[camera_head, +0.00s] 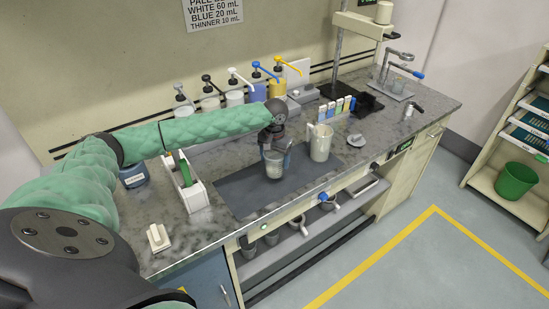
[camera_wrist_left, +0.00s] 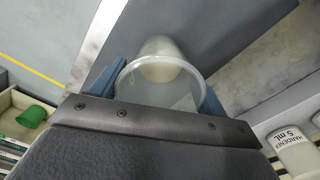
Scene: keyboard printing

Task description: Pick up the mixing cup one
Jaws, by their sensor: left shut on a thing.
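A translucent mixing cup (camera_head: 274,165) stands upright at the dark grey mat (camera_head: 237,192) on the counter; I cannot tell whether it touches the mat. My left gripper (camera_head: 275,151) is around it from above, with a blue finger on each side, shut on the cup. In the left wrist view the cup (camera_wrist_left: 160,76) sits between the two blue fingers of the gripper (camera_wrist_left: 160,88), its round rim facing the camera. My right gripper is not in view.
A white pitcher (camera_head: 320,143) stands just right of the cup. Pump bottles (camera_head: 235,98) line the wall behind. A white holder (camera_head: 187,186) is on the left. A bottle labelled hardener (camera_wrist_left: 296,151) shows in the left wrist view. The mat's front left is clear.

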